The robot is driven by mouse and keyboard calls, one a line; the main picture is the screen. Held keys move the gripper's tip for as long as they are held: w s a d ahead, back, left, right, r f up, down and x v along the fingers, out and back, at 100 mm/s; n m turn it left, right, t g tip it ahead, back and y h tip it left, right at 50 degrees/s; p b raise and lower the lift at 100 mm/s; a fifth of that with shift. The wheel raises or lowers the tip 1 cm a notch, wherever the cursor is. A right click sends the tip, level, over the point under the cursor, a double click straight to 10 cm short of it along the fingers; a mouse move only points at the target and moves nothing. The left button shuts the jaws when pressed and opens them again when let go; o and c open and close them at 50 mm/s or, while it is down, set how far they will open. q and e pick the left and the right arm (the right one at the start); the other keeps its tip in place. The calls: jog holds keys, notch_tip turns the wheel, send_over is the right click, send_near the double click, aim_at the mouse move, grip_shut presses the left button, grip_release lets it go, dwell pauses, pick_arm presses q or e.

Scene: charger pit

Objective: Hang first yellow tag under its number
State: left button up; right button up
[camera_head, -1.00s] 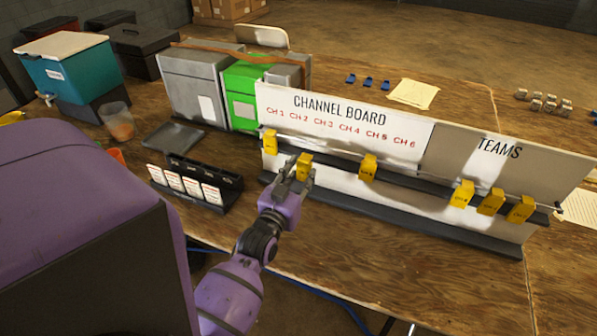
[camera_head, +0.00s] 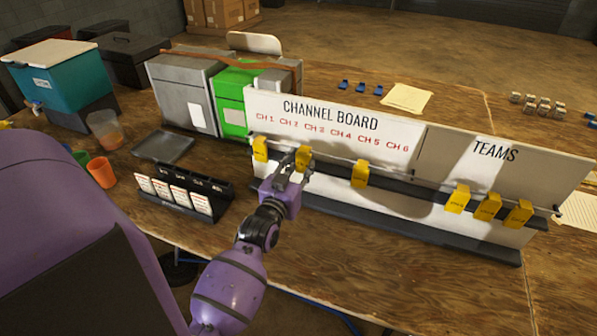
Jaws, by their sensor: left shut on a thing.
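The channel board (camera_head: 335,119) is white with red labels CH 1 to CH 6 above a thin rail. My left gripper (camera_head: 294,168) is shut on a yellow tag (camera_head: 304,154) and holds it in front of the board, between CH 2 and CH 3 as seen from here. Whether this tag touches the rail cannot be told. Another yellow tag (camera_head: 260,149) hangs at the left end, below CH 1. A further yellow tag (camera_head: 360,174) hangs below the CH 4 and CH 5 area. Several yellow tags (camera_head: 487,207) hang under the grey TEAMS panel (camera_head: 475,170). My right gripper is not in view.
A black rack of white cards (camera_head: 185,190) stands left of my gripper, with a grey tray (camera_head: 163,147) behind it. An orange cup (camera_head: 101,172) and a teal cooler (camera_head: 60,85) stand at the left. Grey and green boxes (camera_head: 233,100) stand behind the board.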

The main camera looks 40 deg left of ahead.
pick_arm(q)
jog(key=shift+b+x, duration=0.3)
jog(key=shift+x, duration=0.6)
jog(key=shift+f, duration=0.6)
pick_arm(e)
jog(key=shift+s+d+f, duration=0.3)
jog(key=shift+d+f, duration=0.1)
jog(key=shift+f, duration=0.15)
pick_arm(q)
jog(key=shift+w, duration=0.1)
jog(key=o, duration=1.1)
jog(key=shift+o, duration=0.2)
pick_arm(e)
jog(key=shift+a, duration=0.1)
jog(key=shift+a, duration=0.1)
